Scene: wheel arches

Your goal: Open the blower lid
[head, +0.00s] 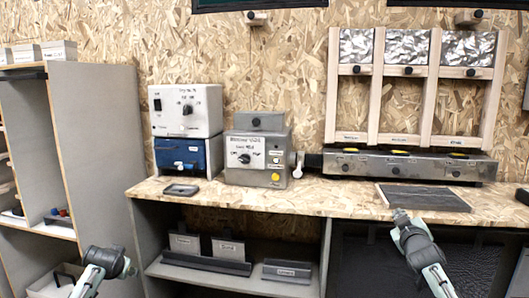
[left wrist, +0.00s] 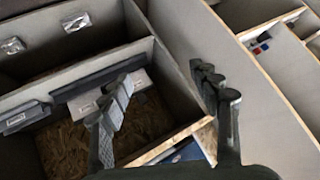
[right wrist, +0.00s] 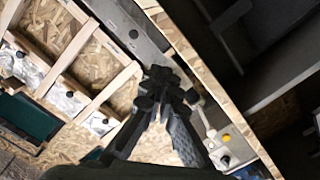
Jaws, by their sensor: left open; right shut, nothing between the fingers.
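A grey control box (head: 257,158) stands on the wooden bench, left of centre in the head view. It has a dial, a yellow button and a small label that I cannot read surely. Its raised grey top (head: 257,122), with a dark knob on its front, sits down on the box and looks closed; I take it as the blower lid. In the right wrist view the box (right wrist: 226,152) shows past the fingers. My right gripper (head: 401,217) is shut and empty by the bench's front edge, right of the box; its fingertips meet in the right wrist view (right wrist: 165,88). My left gripper (head: 128,266) is low at left, open and empty (left wrist: 165,92).
A white unit on a blue one (head: 186,155) stands left of the box. A small dark tray (head: 181,190) lies in front. A metal rail unit (head: 408,166) and a dark slab (head: 425,198) are at right. A tall grey shelf side (head: 90,130) stands near my left arm.

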